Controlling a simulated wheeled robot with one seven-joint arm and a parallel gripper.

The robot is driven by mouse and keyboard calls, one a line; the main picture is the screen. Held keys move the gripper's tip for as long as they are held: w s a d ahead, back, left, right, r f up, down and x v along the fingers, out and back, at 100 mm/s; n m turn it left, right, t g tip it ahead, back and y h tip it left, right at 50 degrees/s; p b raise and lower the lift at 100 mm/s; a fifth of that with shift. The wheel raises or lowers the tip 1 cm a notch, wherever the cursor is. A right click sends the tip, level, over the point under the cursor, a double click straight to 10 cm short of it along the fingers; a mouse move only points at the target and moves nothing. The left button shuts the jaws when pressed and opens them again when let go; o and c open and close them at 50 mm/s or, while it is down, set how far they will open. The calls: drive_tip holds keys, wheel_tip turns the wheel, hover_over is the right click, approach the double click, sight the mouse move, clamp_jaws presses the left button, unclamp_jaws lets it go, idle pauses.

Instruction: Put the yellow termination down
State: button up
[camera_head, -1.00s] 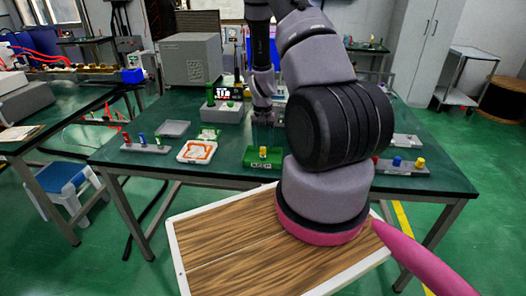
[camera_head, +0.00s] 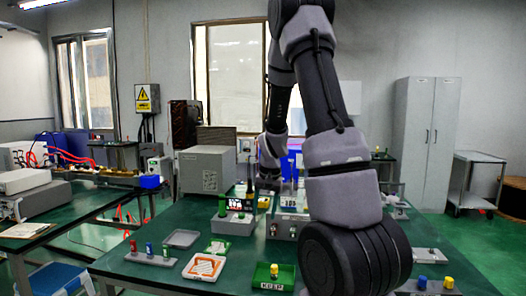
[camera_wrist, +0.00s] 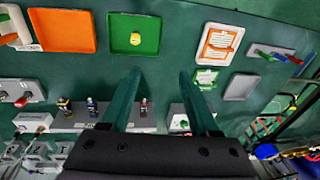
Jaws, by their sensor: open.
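The yellow termination (camera_head: 274,270) stands in the small green tray (camera_head: 262,284) near the front of the table. In the wrist view the yellow termination (camera_wrist: 135,39) shows from above, inside the green tray (camera_wrist: 151,39) and clear of the walls. My gripper (camera_wrist: 157,84) is open, with two dark green fingers apart and nothing between them. It is away from the termination and does not touch it. In the head view my gripper (camera_head: 267,184) is small, behind the tray, and partly hard to make out.
Another yellow part (camera_head: 448,282) stands on a right-hand rack. A grey instrument (camera_head: 206,170) stands at the back. An orange tray (camera_wrist: 62,30) shows in the wrist view.

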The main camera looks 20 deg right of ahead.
drive_tip(key=s+a+r+n+t+y, duration=0.1)
drive_tip(key=s+a+r, duration=0.2)
drive_tip(key=r, duration=0.5)
drive_tip(key=s+a+r+t, duration=0.2)
drive_tip(key=s+r, duration=0.2)
drive_tip(key=r, duration=0.4)
drive_tip(key=s+a+r+n+t, duration=0.1)
drive_tip(key=s+a+r, duration=0.3)
drive_tip(key=s+r, duration=0.5)
drive_tip(key=s+t, duration=0.1)
drive_tip(key=s, duration=0.3)
drive_tip(key=shift+s+a+r+t, duration=0.2)
drive_tip(key=shift+a+r+t, duration=0.1)
drive_tip(key=shift+r, duration=0.05)
